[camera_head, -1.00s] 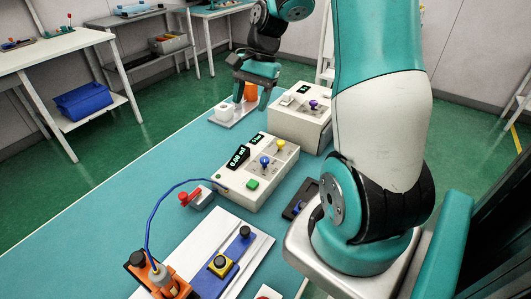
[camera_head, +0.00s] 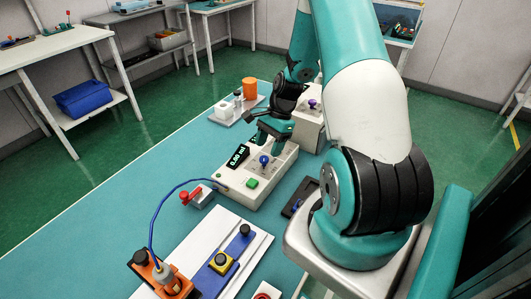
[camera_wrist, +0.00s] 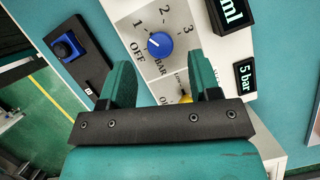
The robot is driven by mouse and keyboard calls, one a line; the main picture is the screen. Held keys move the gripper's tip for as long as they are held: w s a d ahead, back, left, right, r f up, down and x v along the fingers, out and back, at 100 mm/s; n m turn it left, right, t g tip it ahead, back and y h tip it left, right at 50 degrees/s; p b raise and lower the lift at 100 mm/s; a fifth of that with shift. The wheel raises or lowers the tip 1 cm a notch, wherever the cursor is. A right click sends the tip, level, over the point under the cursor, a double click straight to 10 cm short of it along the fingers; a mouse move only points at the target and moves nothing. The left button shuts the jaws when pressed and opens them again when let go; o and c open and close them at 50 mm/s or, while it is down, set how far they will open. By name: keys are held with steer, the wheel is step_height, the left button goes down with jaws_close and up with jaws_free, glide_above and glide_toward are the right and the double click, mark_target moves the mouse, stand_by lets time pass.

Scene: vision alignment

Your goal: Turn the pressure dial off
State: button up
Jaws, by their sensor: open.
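The pressure dial is a blue knob (camera_wrist: 160,44) on a white panel, marked OFF, 1, 2, 3 and BAR. It also shows in the head view (camera_head: 264,161) on the white box (camera_head: 236,184). In the head view my gripper (camera_head: 268,141) is above the far part of the box. The yellow knob (camera_wrist: 185,98) is partly hidden behind my gripper. A display (camera_wrist: 245,75) shows "5 bar", possibly cut off.
An "ml" display (camera_head: 237,155) is on the same box. A green button (camera_head: 252,183) is at its near end. A red-handled valve (camera_head: 195,194) and blue hose stand to the left.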

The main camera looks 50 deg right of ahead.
mark_target(264, 157)
steer(key=shift+x, duration=1.85)
steer(key=c, duration=0.9)
steer(key=n+g, duration=0.1)
steer(key=n, duration=0.2)
steer(key=n+g, duration=0.1)
steer(key=n, duration=0.1)
steer(key=shift+w+n+h, duration=0.2)
steer(key=shift+n+h, duration=0.1)
steer(key=shift+n, duration=0.1)
steer(key=n+g, duration=0.1)
steer(key=n, duration=0.2)
steer(key=n+g+h, duration=0.1)
steer(key=n, duration=0.2)
steer(key=shift+w+a, duration=0.1)
